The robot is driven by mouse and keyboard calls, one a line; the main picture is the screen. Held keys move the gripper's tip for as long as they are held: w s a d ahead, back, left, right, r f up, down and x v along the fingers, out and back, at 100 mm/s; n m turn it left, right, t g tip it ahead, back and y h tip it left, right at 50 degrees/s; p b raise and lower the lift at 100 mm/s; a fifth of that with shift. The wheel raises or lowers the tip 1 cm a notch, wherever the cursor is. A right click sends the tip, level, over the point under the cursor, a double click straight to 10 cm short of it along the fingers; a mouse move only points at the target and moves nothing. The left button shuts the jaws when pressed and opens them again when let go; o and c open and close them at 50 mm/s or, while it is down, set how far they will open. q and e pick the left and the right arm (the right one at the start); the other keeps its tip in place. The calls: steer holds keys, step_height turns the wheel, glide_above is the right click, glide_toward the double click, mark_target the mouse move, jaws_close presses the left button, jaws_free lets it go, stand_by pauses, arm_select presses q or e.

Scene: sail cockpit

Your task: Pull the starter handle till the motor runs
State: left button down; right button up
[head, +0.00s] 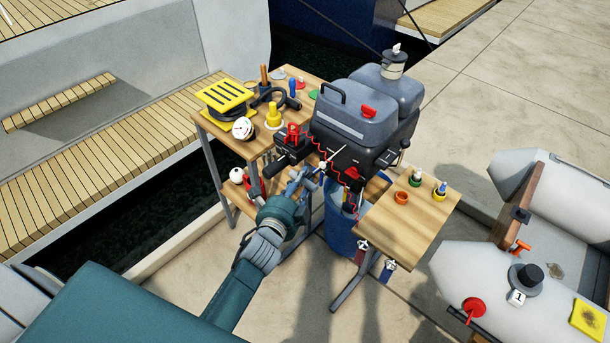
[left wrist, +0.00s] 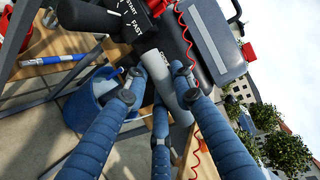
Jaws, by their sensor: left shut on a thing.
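The grey outboard motor (head: 355,110) stands in the middle of the head view, with a dark lower cowl. My left gripper (head: 311,178) is in front of its near side, its fingers closed in. In the left wrist view the blue fingers (left wrist: 165,100) are shut around a grey cylindrical grip (left wrist: 168,88), which I take as the starter handle. In the head view the fingers mostly hide the handle. A short pale line (head: 338,155) shows between gripper and motor. Whether the motor runs cannot be told. My right gripper is not in view.
A black tiller (head: 294,155) and a red coiled cord (head: 338,183) are close to the gripper. A blue bucket (head: 343,235) stands below the motor. Wooden side tables with small items (head: 410,228) flank it. An inflatable boat (head: 480,275) lies at right.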

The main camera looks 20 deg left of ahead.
arm_select(q)
steer(key=c, duration=1.7)
jaws_free()
steer(key=shift+s+f, duration=0.1)
steer(key=shift+f, duration=0.1)
steer(key=shift+r, duration=0.1)
steer(key=s, duration=0.4)
steer(key=s+r, duration=0.1)
steer(key=s, duration=0.3)
steer(key=s+r, duration=0.1)
steer(key=s, duration=0.3)
steer(key=shift+d+r, duration=0.1)
steer(key=shift+d, duration=0.2)
